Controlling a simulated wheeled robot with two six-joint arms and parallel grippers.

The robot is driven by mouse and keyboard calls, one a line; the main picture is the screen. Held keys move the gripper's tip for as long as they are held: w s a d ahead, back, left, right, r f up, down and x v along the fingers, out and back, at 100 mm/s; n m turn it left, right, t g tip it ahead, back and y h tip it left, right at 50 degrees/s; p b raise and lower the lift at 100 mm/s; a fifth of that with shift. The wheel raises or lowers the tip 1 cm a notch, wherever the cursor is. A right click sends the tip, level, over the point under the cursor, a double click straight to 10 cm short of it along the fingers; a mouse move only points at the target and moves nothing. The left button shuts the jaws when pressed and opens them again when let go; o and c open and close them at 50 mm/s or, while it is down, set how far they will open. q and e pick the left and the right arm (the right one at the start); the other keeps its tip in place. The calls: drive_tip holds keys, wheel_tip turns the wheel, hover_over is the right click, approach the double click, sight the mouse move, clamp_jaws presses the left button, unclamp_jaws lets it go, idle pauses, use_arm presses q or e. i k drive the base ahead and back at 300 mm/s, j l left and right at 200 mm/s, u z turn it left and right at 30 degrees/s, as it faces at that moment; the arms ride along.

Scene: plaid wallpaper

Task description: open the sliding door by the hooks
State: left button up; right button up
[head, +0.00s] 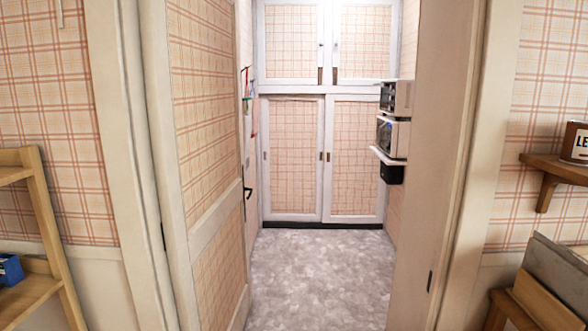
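A plaid-panelled white door (205,110) stands along the left of the doorway, seen at a slant. A dark handle or hook (248,191) shows near its far edge; I cannot tell which part it is fixed to. At the back, a pale cupboard has two lower plaid doors, a left one (294,165) and a right one (354,165), both closed. Small dark pulls (321,156) sit near their meeting edges. The two upper doors (290,42) are closed too. I cannot make out clear hooks. Neither of my grippers is in view.
The grey floor (315,270) through the doorway is clear.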

sight(292, 126)
drive_tip(key=i+u, duration=0.1)
drive_tip(key=u, duration=0.8)
drive_tip(key=i+l+u, duration=0.1)
drive_tip(key=u, duration=0.3)
drive_tip(key=i+l+u, duration=0.1)
drive_tip(key=u, duration=0.35)
drive_tip(key=l+u, duration=0.15)
drive_tip(key=u, duration=0.3)
drive_tip(key=l+u, duration=0.15)
drive_tip(key=u, duration=0.3)
drive_tip(key=l+u, duration=0.35)
drive_tip(key=l, duration=4.95)
drive_tip(key=l+u, duration=0.1)
drive_tip(key=l, duration=3.45)
drive_tip(key=l+z, duration=0.3)
drive_tip(key=z, duration=0.15)
drive_tip(key=l+z, duration=0.35)
drive_tip(key=z, duration=0.15)
